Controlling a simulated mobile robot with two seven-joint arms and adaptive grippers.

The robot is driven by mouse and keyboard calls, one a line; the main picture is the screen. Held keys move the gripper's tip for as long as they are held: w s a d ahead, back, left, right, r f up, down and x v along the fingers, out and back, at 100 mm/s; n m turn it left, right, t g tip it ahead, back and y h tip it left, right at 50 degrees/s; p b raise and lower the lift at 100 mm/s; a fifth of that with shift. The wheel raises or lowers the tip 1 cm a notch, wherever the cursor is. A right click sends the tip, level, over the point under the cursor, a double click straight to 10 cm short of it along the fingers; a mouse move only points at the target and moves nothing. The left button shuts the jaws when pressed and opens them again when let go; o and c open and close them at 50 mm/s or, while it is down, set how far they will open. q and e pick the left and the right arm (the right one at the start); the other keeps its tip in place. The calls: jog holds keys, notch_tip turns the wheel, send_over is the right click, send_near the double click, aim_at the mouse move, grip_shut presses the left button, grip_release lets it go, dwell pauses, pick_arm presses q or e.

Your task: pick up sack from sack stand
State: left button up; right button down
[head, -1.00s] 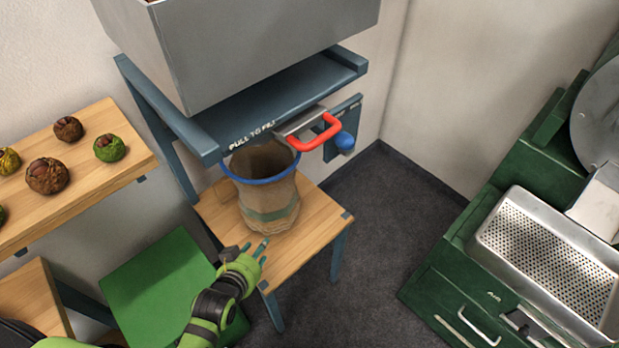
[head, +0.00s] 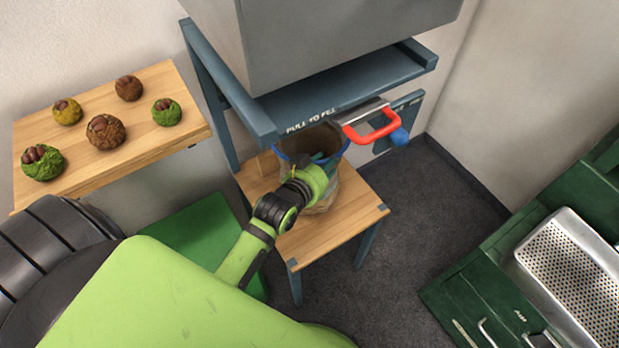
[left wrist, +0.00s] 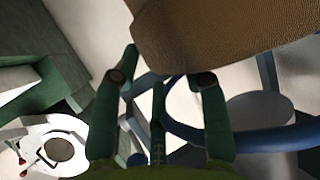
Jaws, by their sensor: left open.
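The sack (head: 331,192) is brown with a blue rim and stands upright on the wooden shelf of the blue sack stand (head: 373,211), below the grey hopper. My left gripper (head: 322,160) is at the near side of the sack in the head view and covers part of its front and rim. In the left wrist view the left gripper (left wrist: 165,75) has its fingers spread apart with nothing gripped between them. The brown woven sack (left wrist: 220,30) fills the top of that view, just beyond the fingertips. Whether a finger touches it I cannot tell. My right gripper is not in view.
A grey hopper (head: 340,40) hangs above the sack, with a red handle (head: 372,128) and a blue knob (head: 399,137) at its right. A wooden shelf (head: 165,135) with several burred chestnuts is at the left. A green machine (head: 470,265) with a perforated tray is at the right.

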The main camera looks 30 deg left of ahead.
pick_arm(q)
jog(key=x, duration=0.4)
jog(key=shift+w, duration=0.1)
grip_shut()
jog(key=shift+r, duration=0.15)
